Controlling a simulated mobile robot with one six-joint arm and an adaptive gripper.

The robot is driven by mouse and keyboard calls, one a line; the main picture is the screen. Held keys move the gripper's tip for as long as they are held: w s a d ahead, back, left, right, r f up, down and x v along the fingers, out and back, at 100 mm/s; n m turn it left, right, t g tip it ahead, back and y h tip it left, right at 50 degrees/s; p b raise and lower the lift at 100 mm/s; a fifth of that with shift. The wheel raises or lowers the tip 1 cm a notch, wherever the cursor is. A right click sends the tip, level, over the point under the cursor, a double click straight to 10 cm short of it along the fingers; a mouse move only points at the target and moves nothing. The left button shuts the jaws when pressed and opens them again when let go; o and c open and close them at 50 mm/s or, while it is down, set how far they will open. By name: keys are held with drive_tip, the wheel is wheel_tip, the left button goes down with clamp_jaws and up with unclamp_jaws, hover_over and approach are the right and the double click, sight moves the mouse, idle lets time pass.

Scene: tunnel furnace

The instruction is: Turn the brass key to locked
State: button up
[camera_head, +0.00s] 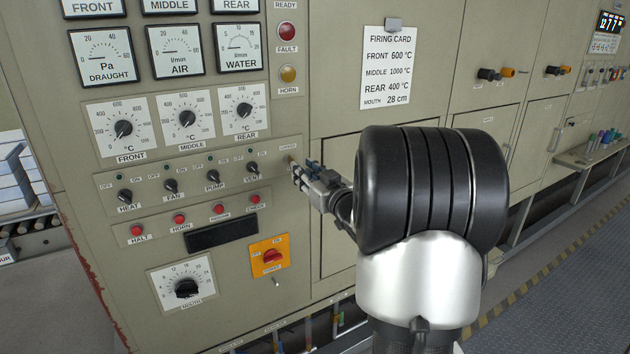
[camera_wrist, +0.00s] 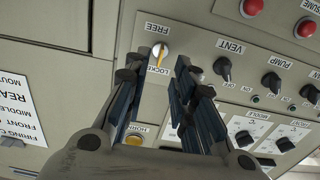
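The small brass key (camera_wrist: 160,56) sits in a round lock on the panel in the wrist view, between the upside-down labels FREE and LOCKED. Its narrow grip runs roughly up and down in that picture; I cannot tell surely which label it points to. In the head view the key (camera_head: 291,160) is a tiny spot right of the VENT switch. My gripper (camera_wrist: 159,62) is open, its fingers apart on either side of the key in the wrist picture. No contact shows. In the head view my gripper (camera_head: 305,176) is close to the panel by the key.
The VENT switch (camera_head: 253,168) and PUMP switch (camera_head: 214,174) stand left of the key. A yellow HORN lamp (camera_head: 288,74) is above it. The orange-plated red switch (camera_head: 271,256) is below. The firing card (camera_head: 386,68) hangs on the right panel.

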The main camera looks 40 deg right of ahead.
drive_tip(key=v, duration=0.6)
idle(0.4)
